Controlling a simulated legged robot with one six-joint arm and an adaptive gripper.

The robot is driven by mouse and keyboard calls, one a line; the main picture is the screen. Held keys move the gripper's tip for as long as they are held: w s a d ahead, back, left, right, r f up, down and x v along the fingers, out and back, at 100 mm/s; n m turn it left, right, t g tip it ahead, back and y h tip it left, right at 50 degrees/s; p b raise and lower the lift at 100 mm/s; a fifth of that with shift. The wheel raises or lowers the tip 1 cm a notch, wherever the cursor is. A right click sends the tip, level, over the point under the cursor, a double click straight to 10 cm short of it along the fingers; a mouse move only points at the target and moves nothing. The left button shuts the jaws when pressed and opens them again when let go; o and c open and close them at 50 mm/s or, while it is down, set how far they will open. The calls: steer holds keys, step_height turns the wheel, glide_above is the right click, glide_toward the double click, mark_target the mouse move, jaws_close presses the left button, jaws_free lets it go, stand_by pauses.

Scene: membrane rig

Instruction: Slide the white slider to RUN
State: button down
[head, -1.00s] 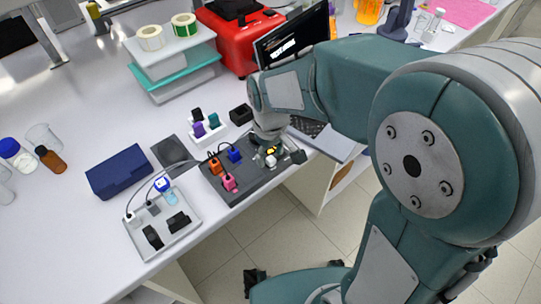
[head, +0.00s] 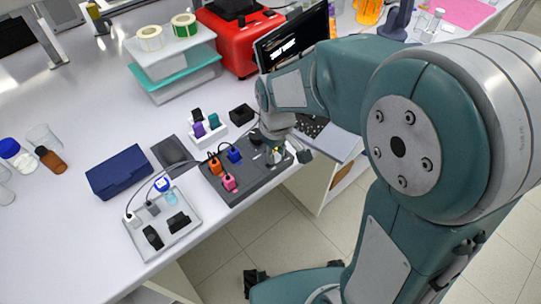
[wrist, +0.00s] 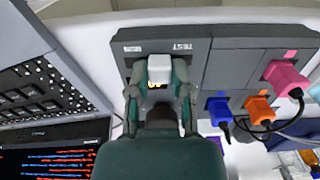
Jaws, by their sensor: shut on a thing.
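The white slider (wrist: 158,68) is a small pale block on the dark grey panel (wrist: 228,62). In the wrist view it sits between a short label on the left, too small to read surely, and an upside-down TEST label (wrist: 183,47) on the right. My gripper (wrist: 159,84) is shut on the slider, one finger on each side of it. In the head view my gripper (head: 277,157) is at the right part of the panel (head: 240,187), and my wrist hides much of the slider.
Blue (wrist: 219,110), orange (wrist: 259,108) and pink (wrist: 284,76) plugs with cables stand on the panel beside my gripper. An open laptop (head: 335,143) is close by on the right. A grey tray (head: 183,243) and a blue case (head: 119,172) lie left of the panel.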

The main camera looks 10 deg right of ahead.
steer(key=shift+w+d, duration=0.65)
steer(key=shift+d, duration=0.3)
steer(key=c, duration=0.6)
jaws_free()
steer(key=shift+o, duration=0.4)
steer(key=shift+d, duration=0.15)
steer(key=shift+w+r, duration=0.1)
steer(key=shift+r, duration=0.35)
step_height(320, 180, up, 11)
